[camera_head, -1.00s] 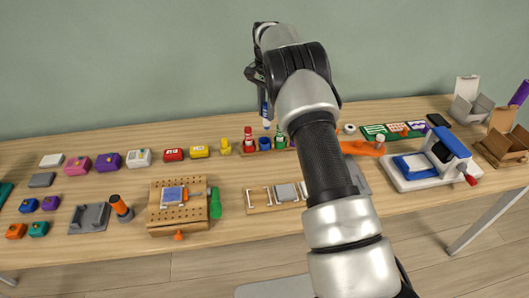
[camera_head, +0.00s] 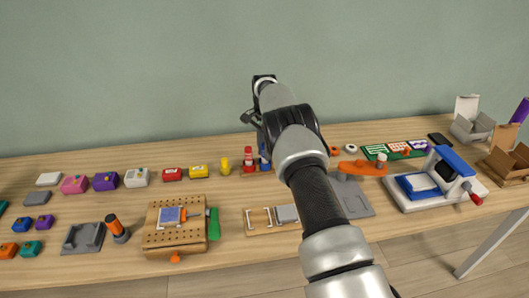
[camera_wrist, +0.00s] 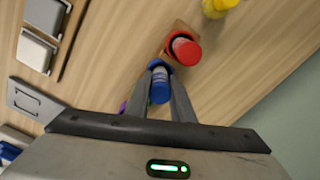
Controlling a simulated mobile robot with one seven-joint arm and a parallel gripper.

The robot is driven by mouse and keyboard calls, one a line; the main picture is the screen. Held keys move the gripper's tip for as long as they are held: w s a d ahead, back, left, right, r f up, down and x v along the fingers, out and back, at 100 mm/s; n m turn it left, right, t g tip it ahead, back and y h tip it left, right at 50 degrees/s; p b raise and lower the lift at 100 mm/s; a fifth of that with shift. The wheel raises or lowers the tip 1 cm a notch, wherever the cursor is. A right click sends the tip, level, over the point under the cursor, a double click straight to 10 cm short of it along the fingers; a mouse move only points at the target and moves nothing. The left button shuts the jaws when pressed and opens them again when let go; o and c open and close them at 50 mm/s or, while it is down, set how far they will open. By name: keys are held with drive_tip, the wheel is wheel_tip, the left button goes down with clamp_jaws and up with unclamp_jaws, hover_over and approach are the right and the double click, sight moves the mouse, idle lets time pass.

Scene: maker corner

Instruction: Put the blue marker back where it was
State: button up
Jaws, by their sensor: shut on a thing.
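The blue marker (camera_wrist: 160,90) is between the fingers of my gripper (camera_wrist: 163,80) in the wrist view. My gripper is shut on it. In the head view the blue marker (camera_head: 264,153) hangs upright under my gripper (camera_head: 262,136), just right of the red marker (camera_head: 249,158). A blue ring-shaped holder (camera_wrist: 155,62) shows at the marker's far end in the wrist view. I cannot tell whether the marker is inside it or just above it. The red marker (camera_wrist: 184,50) stands in a wooden rack (camera_wrist: 173,32) beside it.
My arm hides the bench to the right of the blue marker. A pegboard fixture (camera_head: 160,238), a tray with small parts (camera_head: 258,219) and a blue-and-white press (camera_head: 440,175) stand on the bench.

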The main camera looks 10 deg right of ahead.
drive_tip(key=shift+f, duration=0.3)
drive_tip(key=shift+f, duration=0.15)
drive_tip(key=o, duration=0.9)
drive_tip(key=shift+o, duration=0.2)
drive_tip(key=shift+r, duration=0.2)
